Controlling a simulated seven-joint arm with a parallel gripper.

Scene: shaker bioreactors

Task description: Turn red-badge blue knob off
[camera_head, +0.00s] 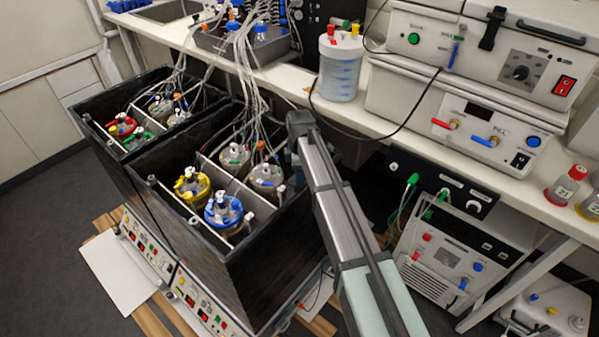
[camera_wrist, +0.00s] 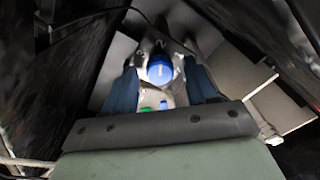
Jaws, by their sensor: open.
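In the wrist view, a round blue knob or cap (camera_wrist: 160,68) with a pale mark sits between the fingertips of my gripper (camera_wrist: 162,76). The two dark blue fingers stand open on either side of it; I cannot tell whether they touch it. No red badge is clear on it. In the head view, my arm reaches to the right edge of the black boxes and the gripper is hidden. The shaker control panels (camera_head: 205,305) with small red, green and white parts show at the box fronts; which knob carries a red badge is too small to tell.
Black boxes (camera_head: 250,262) hold several vessels with coloured lids and rising tubes. A bench (camera_head: 555,200) with instruments and a white-lidded jar (camera_head: 340,68) stands behind. In the wrist view, dark walls rise close on both sides, and a pale plate (camera_wrist: 270,100) lies right.

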